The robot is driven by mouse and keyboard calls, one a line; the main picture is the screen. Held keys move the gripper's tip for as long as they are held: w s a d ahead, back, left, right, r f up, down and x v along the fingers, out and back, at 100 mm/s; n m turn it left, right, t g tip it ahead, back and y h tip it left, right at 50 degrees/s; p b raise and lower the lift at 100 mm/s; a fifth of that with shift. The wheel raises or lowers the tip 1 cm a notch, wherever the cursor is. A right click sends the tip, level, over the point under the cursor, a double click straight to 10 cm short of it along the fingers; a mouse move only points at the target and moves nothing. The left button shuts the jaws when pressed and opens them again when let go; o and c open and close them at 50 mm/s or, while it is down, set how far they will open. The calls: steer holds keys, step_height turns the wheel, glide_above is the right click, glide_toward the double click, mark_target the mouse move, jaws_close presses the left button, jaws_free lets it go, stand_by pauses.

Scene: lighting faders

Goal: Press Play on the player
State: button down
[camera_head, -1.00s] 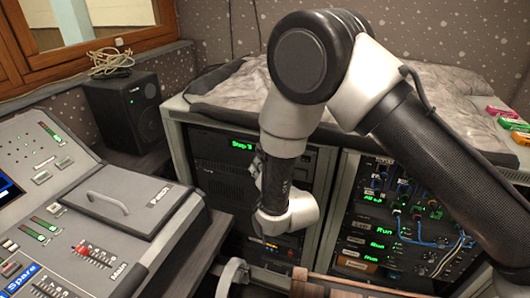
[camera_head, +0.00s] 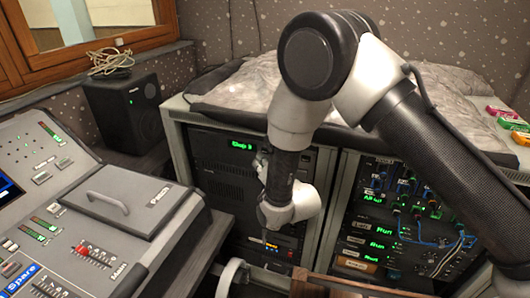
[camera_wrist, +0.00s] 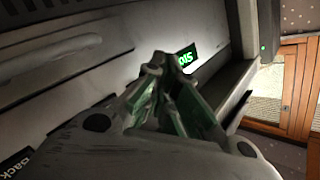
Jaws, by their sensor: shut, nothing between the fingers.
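The player (camera_head: 222,160) appears to be the dark unit in the left rack, with a small green display (camera_head: 241,145) whose text looks like "Stop", though blurred. My gripper (camera_head: 261,162) is in front of the rack, just right of and below that display, partly hidden by my own wrist. In the wrist view my gripper (camera_wrist: 157,62) has its fingertips together and empty, close to a lit green display (camera_wrist: 186,58) on a pale panel. I cannot make out the Play button. Whether the tips touch the panel cannot be told.
A right rack (camera_head: 410,215) holds patch cables and several green "Run" labels. A mixing console (camera_head: 80,215) fills the left, with a black speaker (camera_head: 125,108) behind it. Small coloured boxes (camera_head: 510,122) lie on the covered rack top.

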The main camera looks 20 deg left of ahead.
steer(key=shift+w, duration=0.1)
stand_by(0.7)
steer(key=shift+w, duration=0.3)
steer(key=shift+w, duration=0.35)
stand_by(0.6)
steer(key=shift+s, duration=0.75)
steer(key=shift+s+a, duration=0.15)
steer(key=shift+s, duration=2.35)
